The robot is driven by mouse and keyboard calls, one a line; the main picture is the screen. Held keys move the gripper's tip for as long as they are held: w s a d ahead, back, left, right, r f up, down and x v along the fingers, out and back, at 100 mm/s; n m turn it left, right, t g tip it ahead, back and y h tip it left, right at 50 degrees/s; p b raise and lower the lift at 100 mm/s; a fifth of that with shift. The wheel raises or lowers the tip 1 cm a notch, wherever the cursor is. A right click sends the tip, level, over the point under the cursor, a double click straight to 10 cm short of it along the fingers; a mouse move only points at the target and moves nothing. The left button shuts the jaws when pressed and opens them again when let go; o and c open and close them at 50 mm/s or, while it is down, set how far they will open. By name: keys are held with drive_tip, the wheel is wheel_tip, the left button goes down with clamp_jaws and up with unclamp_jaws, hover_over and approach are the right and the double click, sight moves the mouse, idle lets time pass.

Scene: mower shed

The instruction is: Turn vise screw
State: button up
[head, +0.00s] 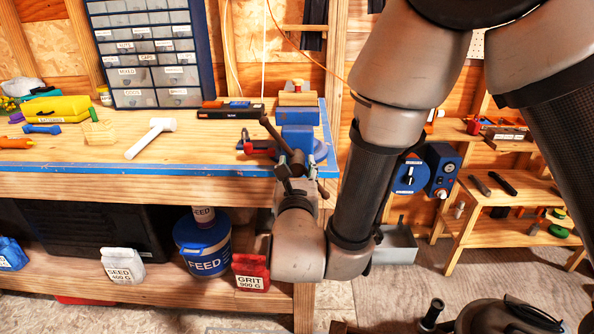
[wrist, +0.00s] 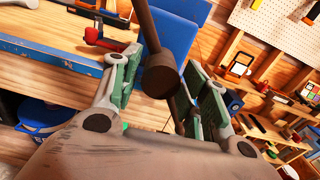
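The blue vise (head: 297,117) is at the right front corner of the workbench. It also shows at the top of the wrist view (wrist: 182,32). Its dark brown screw handle (head: 270,132) slants from upper left down to lower right in front of the vise. In the wrist view the handle (wrist: 150,28) and the round screw end (wrist: 160,77) lie between my gripper's green-padded fingers. My gripper (head: 292,172) is below and in front of the vise. In the wrist view my gripper (wrist: 160,80) is open, its fingers on either side of the screw end. Contact with the right finger cannot be told.
The workbench (head: 226,167) has a blue front edge. A white mallet (head: 152,136) and a yellow case (head: 55,108) lie to the left. Below are a blue feed bucket (head: 203,243) and a red grit bag (head: 250,272). A blue control box (head: 442,168) is at the right.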

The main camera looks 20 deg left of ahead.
drive_tip(key=c, duration=0.6)
